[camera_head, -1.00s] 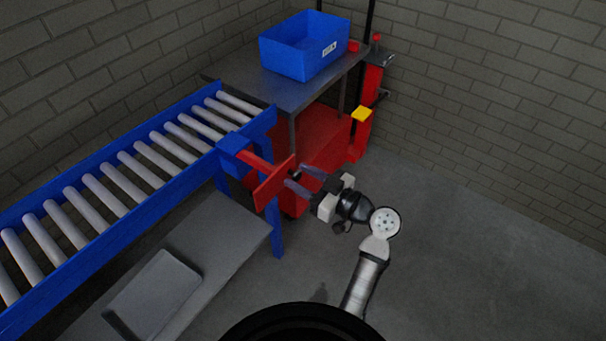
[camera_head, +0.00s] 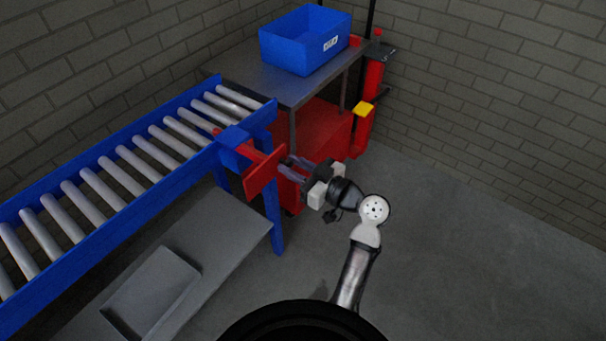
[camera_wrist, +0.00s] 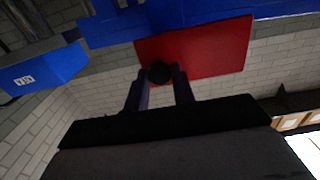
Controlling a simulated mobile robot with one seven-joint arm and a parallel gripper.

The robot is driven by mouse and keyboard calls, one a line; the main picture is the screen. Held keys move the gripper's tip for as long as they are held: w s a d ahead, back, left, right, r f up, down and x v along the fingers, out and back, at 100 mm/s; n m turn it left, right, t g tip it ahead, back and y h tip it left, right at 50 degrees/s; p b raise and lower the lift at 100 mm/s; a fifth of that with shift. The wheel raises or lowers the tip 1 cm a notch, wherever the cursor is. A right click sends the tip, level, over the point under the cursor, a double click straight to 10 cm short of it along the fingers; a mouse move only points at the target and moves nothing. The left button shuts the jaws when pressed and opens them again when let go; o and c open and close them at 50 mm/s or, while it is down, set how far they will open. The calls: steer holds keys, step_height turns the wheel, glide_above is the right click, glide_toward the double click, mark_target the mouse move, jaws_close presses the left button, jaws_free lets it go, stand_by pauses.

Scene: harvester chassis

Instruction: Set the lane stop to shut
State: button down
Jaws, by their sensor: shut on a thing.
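The lane stop is a red plate (camera_head: 263,172) on a red bar that runs through a blue bracket (camera_head: 235,147) on the near side rail of the roller conveyor. A bit of red shows beyond the bracket, at the rollers' side. My gripper (camera_head: 286,166) is at the plate's outer face, with its fingers pointing left. In the wrist view the red plate (camera_wrist: 215,50) fills the upper middle, and my gripper (camera_wrist: 164,82) is shut on a dark round knob (camera_wrist: 159,72) on that face.
The roller conveyor (camera_head: 120,165) runs from lower left to the middle. A grey cart (camera_head: 285,91) with a blue bin (camera_head: 305,40) stands behind its far end. A grey shelf (camera_head: 215,235) lies below the rail. Open floor (camera_head: 450,240) lies to the right.

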steer(key=b+x, duration=0.3)
steer(key=x, duration=0.4)
steer(key=shift+w+a, duration=0.25)
steer(key=shift+a, duration=0.05)
steer(key=c, duration=1.3)
jaws_free()
steer(key=shift+o, duration=0.2)
steer(key=shift+d, duration=0.15)
steer(key=b+v, duration=0.3)
steer(key=v, duration=1)
steer(key=shift+s+d, duration=0.15)
steer(key=shift+s, duration=0.15)
